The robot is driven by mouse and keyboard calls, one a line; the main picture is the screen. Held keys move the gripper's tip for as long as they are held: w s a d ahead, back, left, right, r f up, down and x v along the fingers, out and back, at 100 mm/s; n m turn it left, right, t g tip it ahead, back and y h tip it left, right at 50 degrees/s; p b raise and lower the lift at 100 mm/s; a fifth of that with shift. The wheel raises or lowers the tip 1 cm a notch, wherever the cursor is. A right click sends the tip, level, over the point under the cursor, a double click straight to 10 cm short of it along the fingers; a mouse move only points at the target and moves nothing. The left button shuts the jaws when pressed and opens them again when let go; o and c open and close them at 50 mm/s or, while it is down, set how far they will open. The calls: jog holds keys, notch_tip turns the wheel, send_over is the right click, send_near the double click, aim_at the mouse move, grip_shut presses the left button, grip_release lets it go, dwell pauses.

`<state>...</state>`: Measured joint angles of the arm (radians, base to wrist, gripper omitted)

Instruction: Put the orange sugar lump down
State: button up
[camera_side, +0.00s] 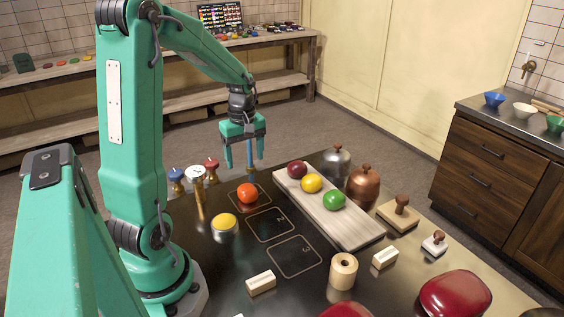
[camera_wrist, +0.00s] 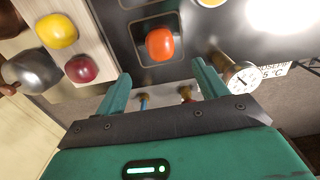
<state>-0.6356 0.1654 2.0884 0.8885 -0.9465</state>
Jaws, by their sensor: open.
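The orange lump (camera_side: 247,193) is rounded and rests on the dark table inside the far outlined square of a row. In the wrist view the orange lump (camera_wrist: 160,43) sits within its pale outline, ahead of the fingertips. My gripper (camera_side: 240,160) is open and empty, raised above the table and just behind the lump. In the wrist view the two fingers of my gripper (camera_wrist: 162,76) stand apart with nothing between them, clear of the lump.
A pale wooden board (camera_side: 355,232) holds dark red, yellow and green lumps. A yellow lump (camera_side: 224,222) sits on a round metal stand. Silver and copper domes (camera_side: 364,187) stand behind the board. Topped posts (camera_side: 196,176) stand left of my gripper. Two outlined squares (camera_side: 295,256) are empty.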

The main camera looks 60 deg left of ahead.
dwell(0.6)
jog(key=s+d+r+m+t, duration=0.2)
jog(key=d+r+m, duration=0.4)
jog(key=d+m, duration=0.3)
jog(key=s+d+r+m+t, duration=0.3)
jog(key=s+d+r+m, duration=0.2)
jog(key=d+m, duration=0.4)
jog(key=d+r, duration=0.1)
jog(key=d, duration=0.2)
jog(key=shift+d+t, duration=0.3)
jog(key=shift+d, duration=0.1)
